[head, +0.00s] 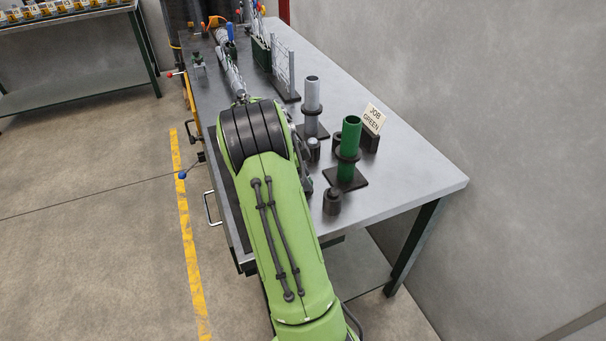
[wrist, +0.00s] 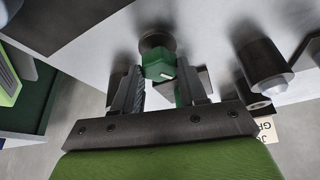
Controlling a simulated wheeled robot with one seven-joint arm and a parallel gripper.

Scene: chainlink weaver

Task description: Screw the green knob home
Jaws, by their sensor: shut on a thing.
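In the wrist view the green knob (wrist: 157,66) sits against a dark round collar (wrist: 156,40) and has a small white mark on its edge. My gripper (wrist: 160,88) has one finger on each side of the knob and is shut on it. Whether the knob is fully seated cannot be told. In the head view my green arm hides the gripper and the knob. A card reading JOB GREEN (head: 373,118) stands on the bench near the right.
On the grey bench (head: 415,175) stand a green tube (head: 351,135) and a grey tube (head: 312,94), each on a dark base. A short dark cylinder (head: 332,202) is near the front edge. Wire mesh panels (head: 285,70) stand farther back. The bench's right end is clear.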

